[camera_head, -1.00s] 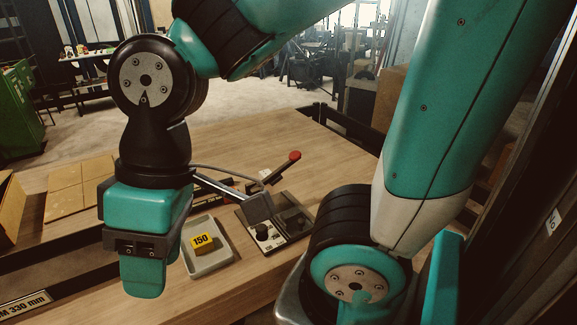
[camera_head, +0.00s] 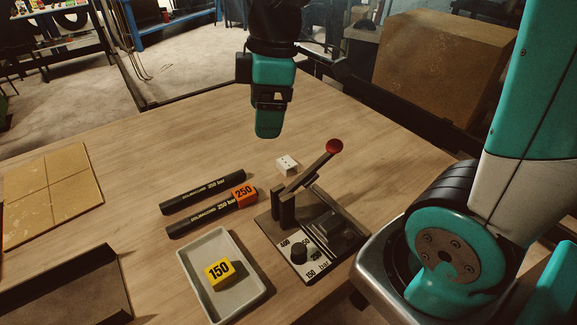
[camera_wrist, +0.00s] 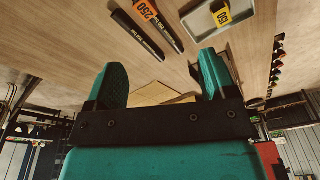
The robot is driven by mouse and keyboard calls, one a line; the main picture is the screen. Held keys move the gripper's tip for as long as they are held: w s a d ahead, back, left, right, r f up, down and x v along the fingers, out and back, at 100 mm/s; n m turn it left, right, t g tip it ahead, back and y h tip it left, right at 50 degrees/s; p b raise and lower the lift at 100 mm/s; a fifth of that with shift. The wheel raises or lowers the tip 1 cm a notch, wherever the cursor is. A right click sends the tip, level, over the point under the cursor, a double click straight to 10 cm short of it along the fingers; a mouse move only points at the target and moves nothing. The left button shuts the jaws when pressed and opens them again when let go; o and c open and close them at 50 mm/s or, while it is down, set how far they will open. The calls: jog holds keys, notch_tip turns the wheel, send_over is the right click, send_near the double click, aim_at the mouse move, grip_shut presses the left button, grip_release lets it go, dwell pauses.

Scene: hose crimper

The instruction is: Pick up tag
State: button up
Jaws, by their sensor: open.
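A yellow tag marked 150 (camera_head: 218,272) lies in a shallow grey tray (camera_head: 252,292) at the front of the wooden table. An orange tag marked 250 (camera_head: 244,194) sits at the right end of the black hose pieces (camera_head: 203,192), which lie behind the tray. In the wrist view the orange tag (camera_wrist: 146,9) and yellow tag (camera_wrist: 222,15) show near the top edge, beyond the fingers. My gripper (camera_head: 268,132) hangs over the table, behind the hoses and apart from both tags. Its fingers (camera_wrist: 161,72) are spread with nothing between them.
A crimper with a dial (camera_head: 299,252) and a red-knobbed lever (camera_head: 334,147) stands right of the tray. A small white block (camera_head: 287,165) lies behind it. A tan tile board (camera_head: 50,195) and a dark bin (camera_head: 70,292) are at left. The table's back left is clear.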

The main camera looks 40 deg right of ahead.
jog(key=w+d+f+n+h+b, duration=0.15)
jog(key=w+d+f+n, duration=0.3)
jog(key=w+d, duration=0.45)
jog(key=p, duration=0.2)
send_over(287, 162)
jog(key=shift+n+g, duration=0.25)
jog(key=shift+g, duration=0.05)
notch_tip(287, 162, down, 11)
jog(key=shift+r, duration=0.2)
jog(key=shift+w+f+p, duration=0.1)
jog(key=shift+f+p, duration=0.6)
jog(key=shift+f, duration=2.25)
jog(key=c, duration=1)
jog(key=shift+r, duration=0.1)
